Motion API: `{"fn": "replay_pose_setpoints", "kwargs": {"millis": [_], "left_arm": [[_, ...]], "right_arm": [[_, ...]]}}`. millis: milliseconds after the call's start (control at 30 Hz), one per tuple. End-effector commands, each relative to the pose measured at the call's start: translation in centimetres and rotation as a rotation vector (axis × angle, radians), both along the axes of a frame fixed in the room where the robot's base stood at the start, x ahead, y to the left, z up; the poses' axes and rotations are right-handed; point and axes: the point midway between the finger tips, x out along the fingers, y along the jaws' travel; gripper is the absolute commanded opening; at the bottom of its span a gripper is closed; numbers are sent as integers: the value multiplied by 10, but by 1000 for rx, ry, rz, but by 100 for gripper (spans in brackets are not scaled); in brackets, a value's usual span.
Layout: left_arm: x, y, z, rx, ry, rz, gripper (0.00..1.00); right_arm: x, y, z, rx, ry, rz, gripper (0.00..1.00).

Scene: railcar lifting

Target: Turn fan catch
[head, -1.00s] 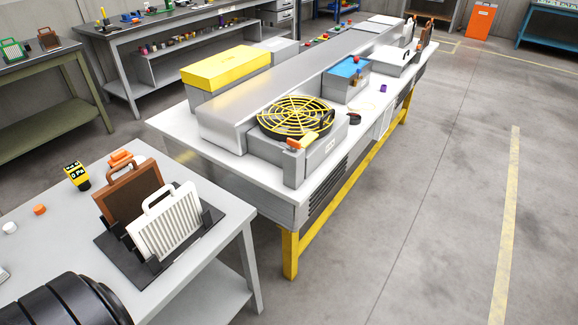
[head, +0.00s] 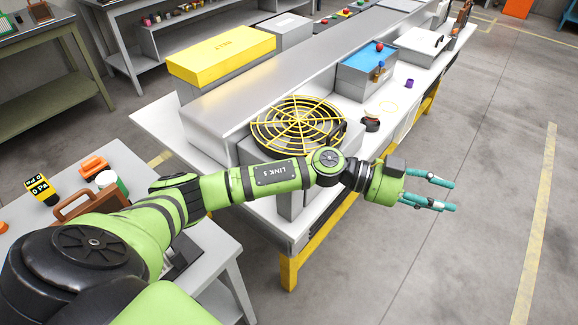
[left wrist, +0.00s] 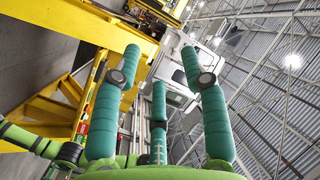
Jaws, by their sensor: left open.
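The fan (head: 298,123), dark with a round yellow guard, sits on top of a grey box on the long unit. The orange and yellow catch at the fan's front corner is hidden behind my left arm in the head view. My left gripper (head: 450,195) is open and empty, right of the fan and out over the floor beyond the unit's edge. In the left wrist view its teal fingers (left wrist: 160,72) are spread with nothing between them. My right gripper is not in view.
A blue-topped box (head: 368,68) and a dark round part (head: 371,124) sit behind the fan. A yellow box (head: 221,57) stands at the back left. The near-left table holds a brown framed panel (head: 90,207) and a yellow meter (head: 41,189). The floor at right is clear.

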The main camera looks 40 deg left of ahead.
Motion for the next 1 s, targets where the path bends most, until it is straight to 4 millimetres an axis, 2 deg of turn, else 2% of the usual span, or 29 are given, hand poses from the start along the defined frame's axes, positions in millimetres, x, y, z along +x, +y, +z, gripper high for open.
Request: {"fn": "replay_pose_setpoints", "kwargs": {"millis": [67, 133, 167, 200, 267, 300, 400, 500, 600, 667, 1000], "left_arm": [[-14, 19, -6, 229, 15, -151, 44], [-23, 52, -21, 454, 77, -225, 44], [-25, 71, -26, 553, 113, -236, 44], [-26, 99, -32, 683, 166, -232, 44], [-25, 145, -36, 864, 249, -194, 44], [-25, 175, -35, 971, 305, -154, 44], [-26, 241, -26, 1179, 431, -28, 44], [-29, 286, -15, 1304, 523, 84, 44], [-32, 309, -9, 1366, 574, 149, 44], [-33, 315, -10, 1380, 588, 166, 44], [-34, 315, -57, 1382, 592, 166, 44]], "right_arm": [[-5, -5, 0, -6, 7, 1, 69], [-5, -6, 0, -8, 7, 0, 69], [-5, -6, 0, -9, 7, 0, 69], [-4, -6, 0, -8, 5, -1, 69], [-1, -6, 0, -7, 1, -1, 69], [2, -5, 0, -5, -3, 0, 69], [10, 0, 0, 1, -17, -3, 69], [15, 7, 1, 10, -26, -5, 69], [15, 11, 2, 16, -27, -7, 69], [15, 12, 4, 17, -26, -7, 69], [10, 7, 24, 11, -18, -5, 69]]}}
